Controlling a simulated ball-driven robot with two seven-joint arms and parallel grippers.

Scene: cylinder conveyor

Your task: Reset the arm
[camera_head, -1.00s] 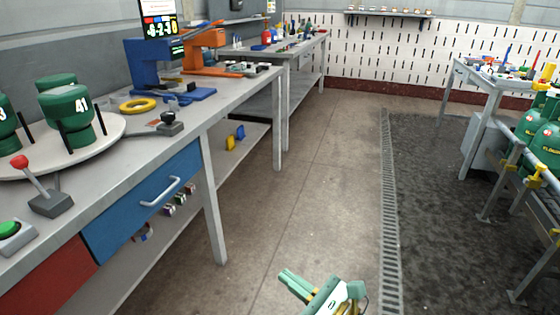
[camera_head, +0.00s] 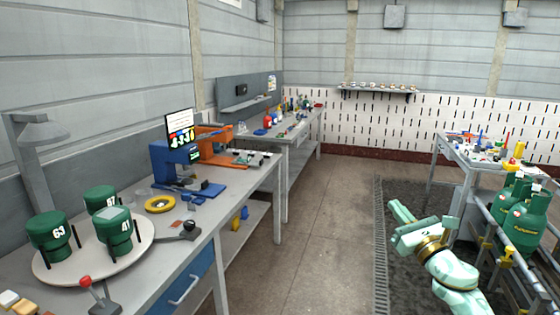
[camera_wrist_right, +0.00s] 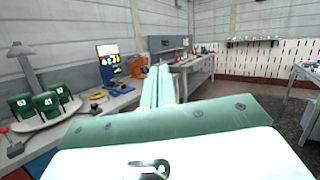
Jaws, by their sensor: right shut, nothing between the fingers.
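My right arm comes in from the lower right in the head view. In the right wrist view the shut fingers (camera_wrist_right: 158,82) point ahead toward the back of the room, and the gripper touches nothing. My left gripper is in neither view.
A workbench (camera_head: 150,222) on the left bears a round turntable (camera_head: 70,268) with green cylinders. A conveyor (camera_head: 505,262) with green gas cylinders (camera_head: 528,220) stands at the right. A cluttered table (camera_head: 452,152) is behind it. The floor aisle (camera_head: 320,225) is clear.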

